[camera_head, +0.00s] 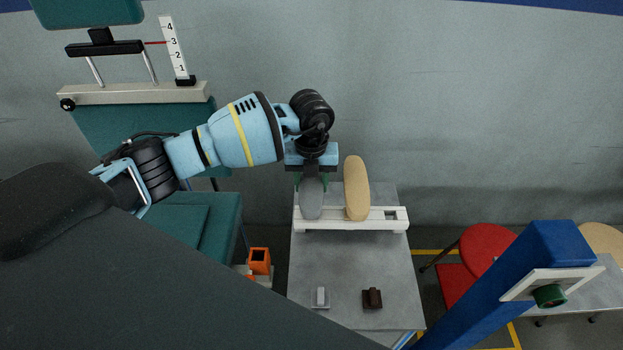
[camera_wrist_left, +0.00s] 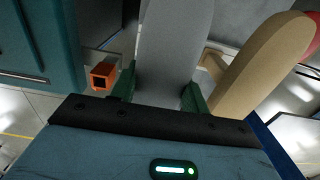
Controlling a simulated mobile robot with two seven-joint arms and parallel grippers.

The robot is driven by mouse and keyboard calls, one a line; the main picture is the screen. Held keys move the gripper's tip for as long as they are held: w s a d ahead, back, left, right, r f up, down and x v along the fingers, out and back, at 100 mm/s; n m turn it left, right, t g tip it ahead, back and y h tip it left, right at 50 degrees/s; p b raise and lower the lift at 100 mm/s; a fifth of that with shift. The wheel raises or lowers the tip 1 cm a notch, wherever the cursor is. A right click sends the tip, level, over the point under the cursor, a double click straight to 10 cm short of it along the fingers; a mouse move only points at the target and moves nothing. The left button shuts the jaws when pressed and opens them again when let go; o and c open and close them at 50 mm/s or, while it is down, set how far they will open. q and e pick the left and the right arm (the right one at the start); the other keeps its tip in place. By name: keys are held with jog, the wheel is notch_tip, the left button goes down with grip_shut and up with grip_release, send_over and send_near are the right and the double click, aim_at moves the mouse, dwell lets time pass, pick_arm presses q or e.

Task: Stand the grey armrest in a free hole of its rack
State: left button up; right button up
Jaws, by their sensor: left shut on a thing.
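The grey armrest (camera_head: 311,198) is upright at the left end of the white rack (camera_head: 377,225) in the head view. Its lower end overlaps the rack there; I cannot tell whether it is seated in a hole. My left gripper (camera_head: 311,179) is shut on it from above, with green fingers on both sides. The left wrist view shows the grey armrest (camera_wrist_left: 175,45) between the fingers (camera_wrist_left: 158,92). A tan armrest (camera_head: 357,187) stands in the rack just to the right, also visible in the left wrist view (camera_wrist_left: 258,68). A dark opening shows at the rack's right end. My right gripper is out of view.
The rack stands on a grey table (camera_head: 350,265). A small grey piece (camera_head: 320,297) and a dark brown piece (camera_head: 372,298) lie near its front. An orange holder (camera_head: 259,260) is at left, beside a teal chair (camera_head: 215,215). A blue post (camera_head: 520,285) rises at right.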

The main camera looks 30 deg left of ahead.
pick_arm(q)
jog(key=shift+f, duration=0.15)
jog(key=o, duration=1)
jog(key=shift+r, duration=3.9)
